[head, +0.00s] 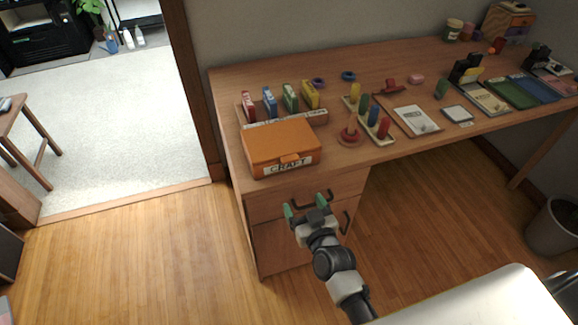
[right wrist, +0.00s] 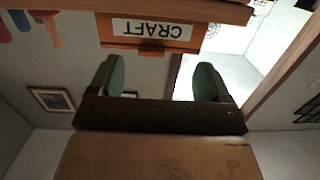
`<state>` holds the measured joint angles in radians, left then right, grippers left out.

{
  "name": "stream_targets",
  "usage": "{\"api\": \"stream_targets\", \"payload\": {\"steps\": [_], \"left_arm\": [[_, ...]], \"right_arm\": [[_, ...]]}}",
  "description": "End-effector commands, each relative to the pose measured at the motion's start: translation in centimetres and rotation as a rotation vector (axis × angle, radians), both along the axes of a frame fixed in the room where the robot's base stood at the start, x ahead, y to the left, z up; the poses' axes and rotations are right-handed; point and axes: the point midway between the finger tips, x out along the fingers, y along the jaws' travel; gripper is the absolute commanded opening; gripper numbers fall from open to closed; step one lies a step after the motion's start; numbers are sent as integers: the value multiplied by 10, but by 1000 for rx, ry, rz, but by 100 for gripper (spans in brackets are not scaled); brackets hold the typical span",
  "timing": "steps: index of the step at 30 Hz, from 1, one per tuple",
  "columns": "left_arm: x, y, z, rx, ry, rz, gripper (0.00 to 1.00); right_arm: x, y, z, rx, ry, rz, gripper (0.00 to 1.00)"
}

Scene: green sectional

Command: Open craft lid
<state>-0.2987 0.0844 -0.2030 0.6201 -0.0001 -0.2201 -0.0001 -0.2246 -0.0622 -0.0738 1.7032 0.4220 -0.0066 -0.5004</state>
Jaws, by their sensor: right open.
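The orange craft box (head: 280,142) stands on the near left corner of the wooden desk with its lid shut. A white CRAFT label and a small orange latch tab (head: 292,159) are on its front. In the right wrist view the craft box (right wrist: 150,42) shows upside down at the top, beyond the fingers. My right gripper (head: 306,204) is open and empty, with green fingertips, in front of the desk drawers and below the box. Its fingers (right wrist: 160,72) are apart in the wrist view, and touch nothing there. My left gripper is not in view.
Behind the box is a wooden holder (head: 322,116) with several coloured blocks. The desk (head: 226,98) carries many other items further right.

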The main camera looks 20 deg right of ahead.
Motion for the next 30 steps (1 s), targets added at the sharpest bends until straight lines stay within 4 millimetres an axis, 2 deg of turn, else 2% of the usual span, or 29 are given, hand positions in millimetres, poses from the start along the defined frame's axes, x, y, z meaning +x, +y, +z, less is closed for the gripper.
{"api": "stream_targets", "payload": {"steps": [1, 3, 6, 13, 21, 25, 30], "left_arm": [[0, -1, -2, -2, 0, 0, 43], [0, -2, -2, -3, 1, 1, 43], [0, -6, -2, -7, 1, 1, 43], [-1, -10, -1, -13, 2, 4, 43], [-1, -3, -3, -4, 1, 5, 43], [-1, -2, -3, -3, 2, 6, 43], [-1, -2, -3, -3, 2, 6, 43]], "right_arm": [[3, -3, 17, 3, -45, -12, 79], [7, -5, 32, 5, -81, -22, 79], [14, -6, 39, 6, -98, -26, 79], [54, -3, 40, 7, -98, -24, 79], [99, -1, 38, 6, -94, -24, 79], [110, -1, 38, 6, -95, -24, 79], [114, -1, 38, 6, -93, -24, 79]]}}
